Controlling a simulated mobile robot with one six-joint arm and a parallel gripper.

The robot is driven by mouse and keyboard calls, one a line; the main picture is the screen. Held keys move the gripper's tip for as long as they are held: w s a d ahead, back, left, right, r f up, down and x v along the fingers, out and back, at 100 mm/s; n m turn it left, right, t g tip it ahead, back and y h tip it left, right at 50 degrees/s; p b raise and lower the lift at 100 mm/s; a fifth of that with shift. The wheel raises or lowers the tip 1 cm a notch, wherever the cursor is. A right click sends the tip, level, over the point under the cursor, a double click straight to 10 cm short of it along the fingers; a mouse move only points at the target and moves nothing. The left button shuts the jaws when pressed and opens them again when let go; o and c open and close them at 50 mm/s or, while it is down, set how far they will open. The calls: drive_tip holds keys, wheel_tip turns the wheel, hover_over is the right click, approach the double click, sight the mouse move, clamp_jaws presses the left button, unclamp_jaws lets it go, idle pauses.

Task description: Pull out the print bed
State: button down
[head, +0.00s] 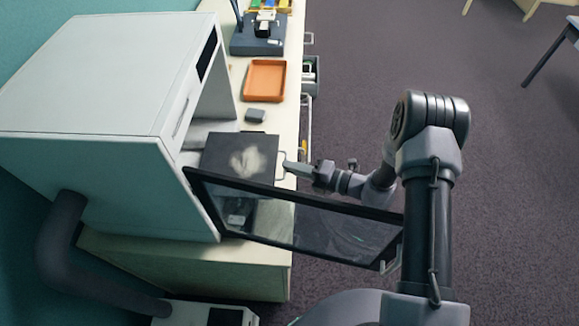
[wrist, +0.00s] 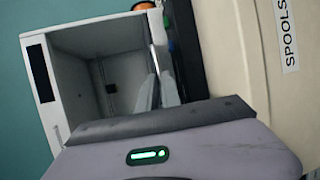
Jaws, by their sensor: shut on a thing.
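The print bed (head: 222,152) is a flat dark plate with a pale patch on it, in the head view. It sticks out of the front of the white printer (head: 100,75) over the counter. A pale loop handle (head: 281,157) is on its right edge. My gripper (head: 288,167) is shut on this handle, reaching in from the right. The printer's dark glass door (head: 310,222) stands swung open on the near side of the bed. The wrist view shows the printer's boxy interior (wrist: 100,65); the bed cannot be made out clearly there.
An orange tray (head: 264,80) and a small grey block (head: 256,115) lie on the counter (head: 238,70) beyond the bed. A dark stand (head: 258,38) is farther back. The open door lies close below my arm. The carpeted floor (head: 500,150) to the right is clear.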

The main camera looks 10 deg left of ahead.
drive_tip(key=c, duration=1.8)
unclamp_jaws()
drive_tip(key=p+v, duration=0.1)
drive_tip(key=v, duration=1.6)
drive_tip(key=shift+d+r, duration=0.15)
drive_tip(key=shift+d, duration=0.05)
